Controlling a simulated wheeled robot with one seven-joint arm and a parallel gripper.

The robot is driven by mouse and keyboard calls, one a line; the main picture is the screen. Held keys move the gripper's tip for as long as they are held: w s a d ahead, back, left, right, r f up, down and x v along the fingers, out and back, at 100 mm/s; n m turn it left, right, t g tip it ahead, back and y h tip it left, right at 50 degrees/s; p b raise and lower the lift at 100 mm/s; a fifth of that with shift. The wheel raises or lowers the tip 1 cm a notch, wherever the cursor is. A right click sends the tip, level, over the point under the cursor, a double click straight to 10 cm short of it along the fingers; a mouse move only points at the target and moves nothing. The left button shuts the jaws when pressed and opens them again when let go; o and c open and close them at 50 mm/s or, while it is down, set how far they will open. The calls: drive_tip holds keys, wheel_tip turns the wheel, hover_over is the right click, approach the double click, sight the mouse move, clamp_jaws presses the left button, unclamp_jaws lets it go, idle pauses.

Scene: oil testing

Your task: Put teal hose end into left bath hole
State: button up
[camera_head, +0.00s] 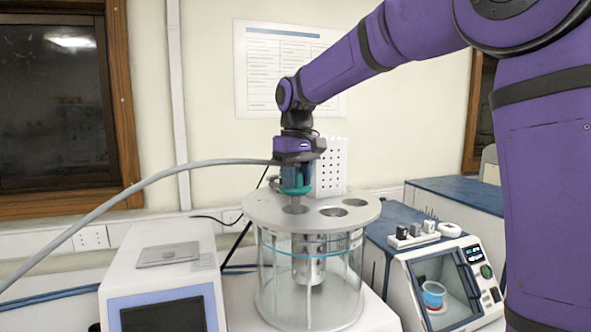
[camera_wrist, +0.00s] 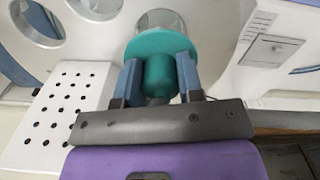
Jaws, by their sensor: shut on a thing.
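My gripper (camera_head: 297,176) is upright over the left part of the bath's round metal lid (camera_head: 262,212). Its blue fingers are shut on the teal hose end (camera_head: 295,190), which also shows between the fingers in the wrist view (camera_wrist: 160,62). A grey hose (camera_head: 150,180) runs from it to the left. The left bath hole (camera_head: 295,210) lies just below the teal part. In the wrist view, this hole (camera_wrist: 160,20) is partly hidden behind the teal flange. I cannot tell whether the hose end's lower tip enters the hole.
Two other open holes, front (camera_head: 333,212) and right (camera_head: 355,202), are in the lid. A white perforated panel (camera_head: 331,165) stands close behind my gripper. A white instrument (camera_head: 165,265) stands left of the glass bath, and a blue-white device (camera_head: 440,270) stands right.

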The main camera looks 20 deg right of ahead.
sight(297, 188)
drive_tip(key=shift+f, duration=1.8)
drive_tip(key=shift+f, duration=0.55)
idle(0.3)
drive_tip(key=o, duration=0.7)
drive_tip(key=shift+s, duration=0.1)
drive_tip(key=shift+r, duration=5.5)
